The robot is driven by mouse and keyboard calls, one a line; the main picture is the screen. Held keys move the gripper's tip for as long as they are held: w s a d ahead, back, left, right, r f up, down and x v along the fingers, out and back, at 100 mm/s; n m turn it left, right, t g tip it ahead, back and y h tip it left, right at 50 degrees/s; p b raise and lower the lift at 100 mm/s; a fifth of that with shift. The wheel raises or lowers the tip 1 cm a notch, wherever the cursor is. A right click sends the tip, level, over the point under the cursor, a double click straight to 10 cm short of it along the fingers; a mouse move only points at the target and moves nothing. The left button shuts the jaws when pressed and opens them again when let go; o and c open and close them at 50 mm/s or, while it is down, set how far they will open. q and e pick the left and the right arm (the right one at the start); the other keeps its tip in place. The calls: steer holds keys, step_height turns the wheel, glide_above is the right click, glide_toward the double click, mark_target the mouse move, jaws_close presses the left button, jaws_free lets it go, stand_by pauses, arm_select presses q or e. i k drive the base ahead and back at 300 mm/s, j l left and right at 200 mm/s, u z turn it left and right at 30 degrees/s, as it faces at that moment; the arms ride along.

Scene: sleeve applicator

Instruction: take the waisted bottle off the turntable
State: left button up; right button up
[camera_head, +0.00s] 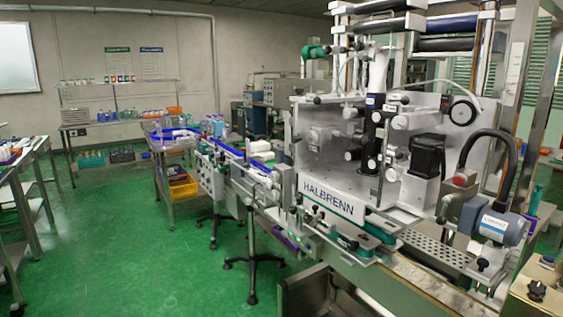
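Neither of my grippers shows in the head view. The blue-rimmed surface at the far end of the conveyor, which looks like the turntable (175,134), is some way off, left of the middle. Several small bottles (215,124) stand around its right side, too small to tell apart. I cannot tell which of them is the waisted bottle, or whether it is in view.
The machine marked HALBRENN (333,199) fills the right side. Its conveyor (243,162) runs back to the left on black-footed legs. A side table (18,160) stands at the left edge. Green floor (125,240) is clear between them. Shelves (115,85) with bottles line the back wall.

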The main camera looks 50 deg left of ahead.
mark_target(158, 126)
steer(key=i+j+u, duration=0.15)
steer(key=j, duration=0.2)
steer(key=j+u, duration=0.1)
steer(key=j, duration=0.25)
steer(key=i+j+u, duration=0.2)
steer(key=j+u, duration=0.2)
steer(key=i+j+u, duration=0.2)
steer(key=j+u, duration=0.2)
steer(key=i+j+u, duration=0.6)
steer(key=u, duration=0.2)
steer(key=i+j+u, duration=0.3)
steer(key=i, duration=0.3)
steer(key=i+u, duration=0.35)
steer(key=i, duration=1.65)
steer(key=i+z, duration=0.15)
steer(key=i, duration=0.65)
steer(key=i+j+z, duration=0.15)
steer(key=i, duration=0.6)
steer(key=i+j+z, duration=0.1)
steer(key=i+j, duration=0.6)
steer(key=i, duration=0.05)
